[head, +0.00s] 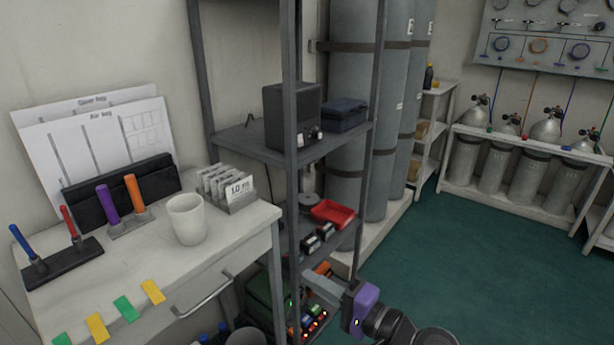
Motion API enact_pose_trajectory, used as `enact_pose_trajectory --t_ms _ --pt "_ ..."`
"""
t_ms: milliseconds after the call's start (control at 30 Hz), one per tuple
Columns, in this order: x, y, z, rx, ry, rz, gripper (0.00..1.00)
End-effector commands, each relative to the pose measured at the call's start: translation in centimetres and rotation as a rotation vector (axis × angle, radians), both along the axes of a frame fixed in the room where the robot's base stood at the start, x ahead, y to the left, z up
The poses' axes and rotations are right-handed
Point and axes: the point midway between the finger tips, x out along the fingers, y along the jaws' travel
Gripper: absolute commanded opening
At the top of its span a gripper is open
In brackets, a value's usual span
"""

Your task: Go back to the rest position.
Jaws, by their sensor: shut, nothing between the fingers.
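My gripper (308,281) is at the bottom centre of the head view, in front of the lower part of the grey metal shelf rack (291,160). Its grey fingers point left, out from a purple body, with my dark arm behind at the bottom edge. The fingers are shut and hold nothing. They overlap the rack's front post area in the picture; I cannot tell whether they touch it.
A white desk (235,240) with a mug (187,219) stands left. The rack holds a black box (291,112), a blue case (345,115) and a red tray (332,212). Tall grey cylinders (358,80) stand behind. Green floor (450,260) at right is clear.

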Motion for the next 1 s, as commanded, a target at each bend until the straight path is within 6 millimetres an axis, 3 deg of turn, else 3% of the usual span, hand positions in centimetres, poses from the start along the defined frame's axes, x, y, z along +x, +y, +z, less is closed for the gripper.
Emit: enact_pose_trajectory --t_ms 200,367,467,567,733,1000 --pt "2.4 -3.7 1.1 -0.155 -0.150 -0.215 0.00" --pt "0.7 -7.5 -0.9 -0.329 -0.239 -0.396 0.00" --pt "-1.4 -9.7 -2.4 -0.435 -0.279 -0.485 0.00" --pt "-4.3 -11.9 -3.8 -0.552 -0.321 -0.569 0.00" --pt "-10.8 -15.3 -5.3 -0.771 -0.398 -0.683 0.00" --pt "-21.7 -18.3 -5.0 -1.083 -0.510 -0.759 0.00"
